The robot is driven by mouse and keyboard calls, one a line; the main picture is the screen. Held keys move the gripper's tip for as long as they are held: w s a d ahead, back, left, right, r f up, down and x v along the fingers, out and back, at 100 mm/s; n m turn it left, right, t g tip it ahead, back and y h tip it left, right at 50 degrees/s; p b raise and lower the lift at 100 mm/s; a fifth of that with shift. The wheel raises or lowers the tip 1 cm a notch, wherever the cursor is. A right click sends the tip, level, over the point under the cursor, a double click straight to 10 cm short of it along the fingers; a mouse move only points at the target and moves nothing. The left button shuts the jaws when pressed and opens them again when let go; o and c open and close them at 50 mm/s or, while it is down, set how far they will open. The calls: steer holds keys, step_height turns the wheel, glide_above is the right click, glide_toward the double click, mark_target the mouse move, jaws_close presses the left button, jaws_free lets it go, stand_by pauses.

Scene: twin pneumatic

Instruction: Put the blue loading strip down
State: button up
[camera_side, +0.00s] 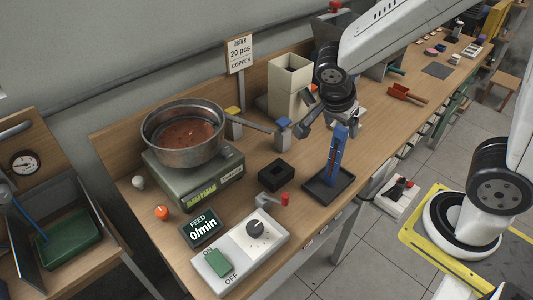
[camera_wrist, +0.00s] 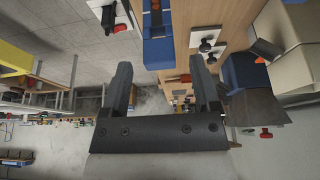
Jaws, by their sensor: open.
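The blue loading strip (camera_side: 337,152) stands upright in the side view, its lower end at a dark square tray (camera_side: 327,187) near the bench's front edge. A row of small reddish pieces shows along its face. My gripper (camera_side: 322,118) is open just above and beside the strip's top end. In the wrist view the two dark fingers (camera_wrist: 161,66) are spread wide with nothing clamped between them. The blue strip (camera_wrist: 158,52) shows beyond the fingertips, roughly centred between them. The side view does not show clearly whether a finger touches it.
A metal bowl feeder (camera_side: 184,135) stands on a green-grey base at left. A black square block (camera_side: 275,175), a control box with knob (camera_side: 240,250) and a feed display (camera_side: 201,228) are nearby. A beige hopper (camera_side: 289,88) stands behind. The floor lies beyond the front edge.

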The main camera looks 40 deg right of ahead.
steer(key=v, duration=0.9)
stand_by(0.5)
steer(key=shift+x, duration=5.6)
steer(key=shift+r, duration=0.1)
steer(key=shift+d+f, duration=0.15)
steer(key=shift+f, duration=0.3)
steer(key=shift+r, duration=4.05)
